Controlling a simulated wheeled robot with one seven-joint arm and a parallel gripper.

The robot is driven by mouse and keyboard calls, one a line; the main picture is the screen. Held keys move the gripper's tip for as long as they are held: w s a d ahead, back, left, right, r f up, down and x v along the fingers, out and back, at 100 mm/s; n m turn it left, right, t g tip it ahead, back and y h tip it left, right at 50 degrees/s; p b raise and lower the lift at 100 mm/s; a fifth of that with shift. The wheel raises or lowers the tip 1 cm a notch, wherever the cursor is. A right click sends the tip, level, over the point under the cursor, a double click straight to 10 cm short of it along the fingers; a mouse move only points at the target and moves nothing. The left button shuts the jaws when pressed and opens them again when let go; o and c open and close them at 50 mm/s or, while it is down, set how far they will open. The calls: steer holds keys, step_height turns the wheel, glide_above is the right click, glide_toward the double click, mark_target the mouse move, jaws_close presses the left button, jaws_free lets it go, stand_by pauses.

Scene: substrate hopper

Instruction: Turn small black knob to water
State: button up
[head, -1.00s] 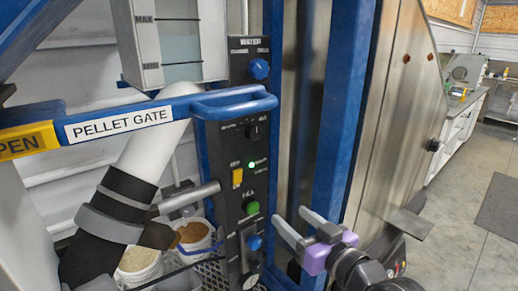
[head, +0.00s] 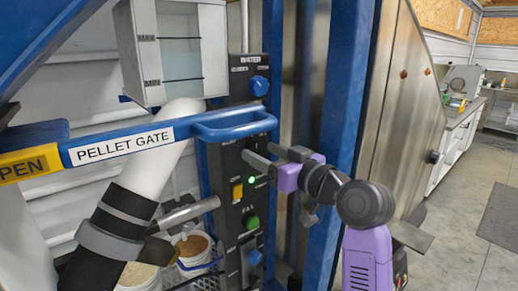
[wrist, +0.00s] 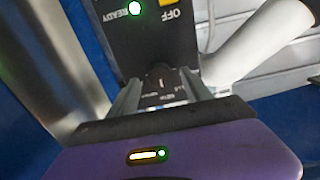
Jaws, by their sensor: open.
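The small black knob (wrist: 162,77) is on the dark control panel (head: 237,205), and a short white pointer mark shows on it in the wrist view. Small labels beside it are too blurred to read. In the head view the knob is mostly hidden by my fingers. My gripper (head: 258,152) is open at the panel, just below the blue handle. In the wrist view its two fingers (wrist: 161,88) stand on either side of the knob; I cannot tell if they touch it.
A blue handle (head: 236,125) labelled PELLET GATE crosses just above my gripper. A larger blue knob (head: 259,86) sits under the WATER label. Below are a yellow switch (head: 237,191), lit green READY light (head: 252,180) and green button (head: 252,223). A blue post (head: 345,90) stands right.

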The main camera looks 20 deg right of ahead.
steer(key=shift+x, duration=1.05)
jaws_close()
steer(key=shift+m+p, duration=0.3)
steer(key=shift+p, duration=0.05)
steer(key=m+p, duration=0.2)
steer(key=m, duration=0.2)
steer(key=shift+r+p, duration=0.1)
steer(key=shift+p, duration=0.3)
steer(key=shift+m+p, duration=0.85)
steer(key=shift+m, duration=0.65)
